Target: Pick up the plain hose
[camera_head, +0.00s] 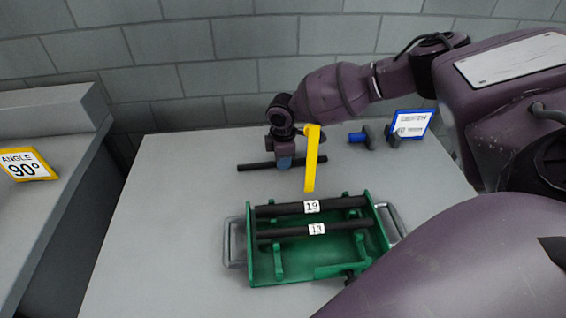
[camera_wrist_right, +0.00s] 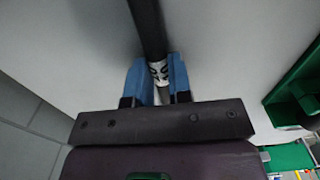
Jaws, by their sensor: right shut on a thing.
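A black hose (camera_head: 255,166) lies crosswise at the back of the table, with its left part clear in the head view. My right gripper (camera_head: 284,160) comes down over it and is shut on it. In the right wrist view the hose (camera_wrist_right: 146,25) runs between the blue fingers of my right gripper (camera_wrist_right: 157,80). A white patch with black marks shows on the hose between the fingers; I cannot read it. I cannot tell whether the hose touches the table. My left gripper is not in view.
A green tray (camera_head: 262,268) with metal handles stands in front, holding black hoses labelled 19 (camera_head: 280,209) and 13 (camera_head: 285,233). A yellow strip (camera_head: 311,165) stands right of my gripper. Blue-and-black pieces (camera_head: 362,137) and a blue-framed sign (camera_head: 411,124) are at the back right. The table's left side is clear.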

